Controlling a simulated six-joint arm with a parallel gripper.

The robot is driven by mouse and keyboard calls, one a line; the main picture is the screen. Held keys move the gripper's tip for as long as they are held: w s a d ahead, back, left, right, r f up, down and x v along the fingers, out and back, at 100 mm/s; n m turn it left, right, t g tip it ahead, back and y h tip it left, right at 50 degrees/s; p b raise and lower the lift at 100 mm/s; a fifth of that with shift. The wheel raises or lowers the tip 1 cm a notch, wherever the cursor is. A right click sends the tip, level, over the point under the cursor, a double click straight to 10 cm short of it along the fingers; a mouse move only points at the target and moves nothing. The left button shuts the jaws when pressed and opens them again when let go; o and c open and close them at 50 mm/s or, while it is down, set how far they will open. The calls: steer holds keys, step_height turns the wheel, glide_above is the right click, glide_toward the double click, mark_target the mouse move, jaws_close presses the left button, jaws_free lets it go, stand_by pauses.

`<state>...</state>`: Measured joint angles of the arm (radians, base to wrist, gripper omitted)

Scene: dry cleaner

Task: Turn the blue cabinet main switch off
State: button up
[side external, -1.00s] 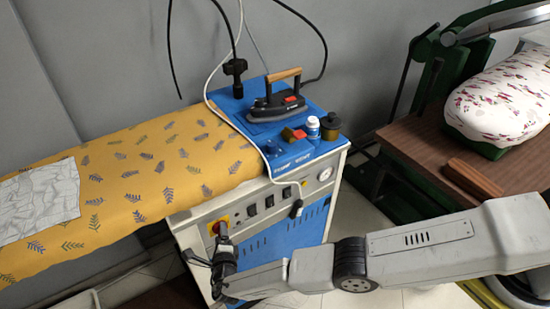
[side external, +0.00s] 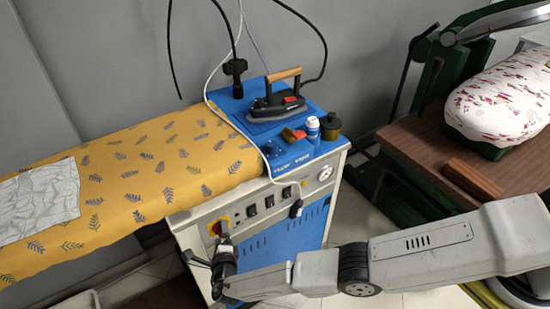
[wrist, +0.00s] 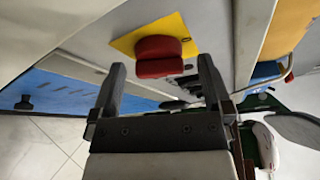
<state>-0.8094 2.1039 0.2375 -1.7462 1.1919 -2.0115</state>
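The blue cabinet (side external: 292,232) stands in the middle of the side view, with a pale control panel along its front. Its main switch (wrist: 160,56) is a red knob on a yellow plate (wrist: 130,43), seen close up in the wrist view. In the side view the switch (side external: 216,228) is small and partly hidden by my gripper. My gripper (wrist: 161,75) is open, its two dark fingers on either side of the red knob and pointing at the panel. I see no clear contact between fingers and knob. The fingers also show in the side view (side external: 208,256).
A yellow patterned ironing board (side external: 150,180) extends left over the cabinet's end. An iron (side external: 275,104), a small bottle (side external: 313,129) and a dark jar (side external: 331,126) stand on the cabinet top. Black rocker switches (side external: 268,201) and a gauge (side external: 325,173) sit right of the main switch.

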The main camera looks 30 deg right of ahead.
steer(key=shift+s+a, duration=0.2)
stand_by(0.3)
steer(key=shift+s+a, duration=0.2)
steer(key=shift+s, duration=0.2)
steer(key=v, duration=0.6)
steer(key=shift+s, duration=0.2)
steer(key=shift+r, duration=0.15)
steer(key=c, duration=0.6)
steer(key=d+m+t+y, duration=0.1)
steer(key=m+y, duration=0.1)
steer(key=m, duration=0.2)
steer(key=d+m+y, duration=0.2)
steer(key=m, duration=0.3)
steer(key=d+m+t+y, duration=0.1)
steer(key=m, duration=0.4)
steer(key=shift+s+d+f+t+y, duration=0.2)
steer(key=shift+s+f+t+y, duration=0.1)
steer(key=shift+s+f+y, duration=0.1)
